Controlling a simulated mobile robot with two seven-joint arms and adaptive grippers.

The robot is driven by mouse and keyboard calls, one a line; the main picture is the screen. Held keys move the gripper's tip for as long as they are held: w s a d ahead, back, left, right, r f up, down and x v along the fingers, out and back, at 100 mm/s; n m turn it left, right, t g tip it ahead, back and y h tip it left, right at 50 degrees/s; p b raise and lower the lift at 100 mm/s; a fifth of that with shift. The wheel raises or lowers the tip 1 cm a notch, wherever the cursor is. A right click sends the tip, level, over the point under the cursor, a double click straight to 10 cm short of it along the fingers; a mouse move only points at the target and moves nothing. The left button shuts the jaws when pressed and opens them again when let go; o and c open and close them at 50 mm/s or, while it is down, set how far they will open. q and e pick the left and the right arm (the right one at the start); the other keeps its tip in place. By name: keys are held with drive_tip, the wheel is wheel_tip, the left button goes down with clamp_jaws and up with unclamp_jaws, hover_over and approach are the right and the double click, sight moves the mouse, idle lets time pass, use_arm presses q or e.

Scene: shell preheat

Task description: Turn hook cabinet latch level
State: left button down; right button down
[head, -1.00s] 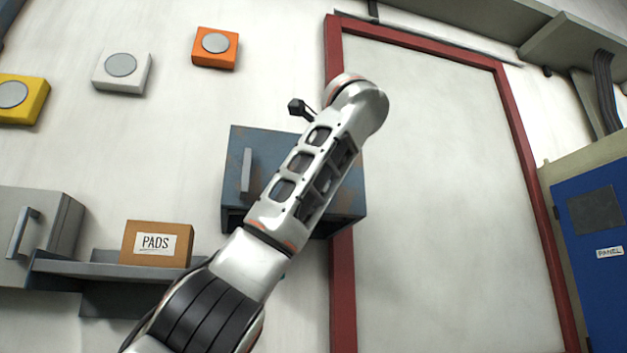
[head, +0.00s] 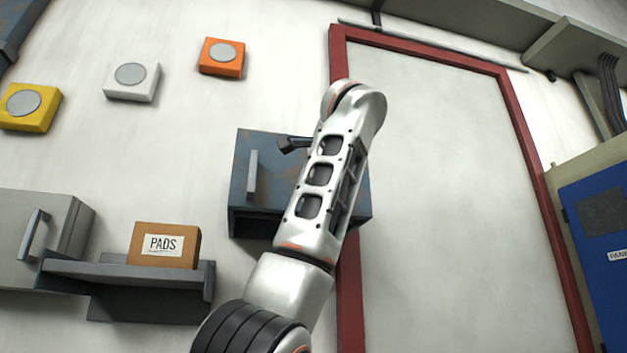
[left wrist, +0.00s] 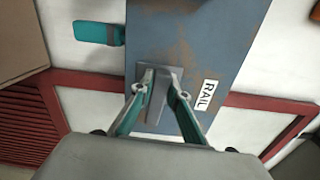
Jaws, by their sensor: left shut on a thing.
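A blue-grey, rust-marked cabinet (head: 262,222) hangs on the wall, partly hidden behind my left arm. In the left wrist view its blue-grey face (left wrist: 225,30) fills the middle and carries a label reading RAIL (left wrist: 208,94). My left gripper (left wrist: 163,84) is shut on a grey latch piece (left wrist: 160,108) on that face. The fingers cover much of the latch, and I cannot tell its exact angle. In the head view my arm hides the left gripper and the latch. My right gripper is in neither view.
An upright bar handle (head: 252,176) is on the cabinet's left part. A red door frame (head: 346,290) stands close on the right. A PADS box (head: 190,248) sits on a shelf (head: 120,275) at lower left. A teal piece (left wrist: 92,33) shows beside the cabinet in the wrist view.

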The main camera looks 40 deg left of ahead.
use_arm(q)
drive_tip(key=shift+f+n, duration=0.15)
drive_tip(key=shift+n, duration=0.25)
drive_tip(key=c, duration=2)
unclamp_jaws()
drive_tip(key=shift+o, duration=0.2)
drive_tip(key=shift+s+d, duration=0.1)
drive_tip(key=v, duration=0.7)
drive_tip(key=shift+s, duration=0.1)
drive_tip(key=shift+d, duration=0.1)
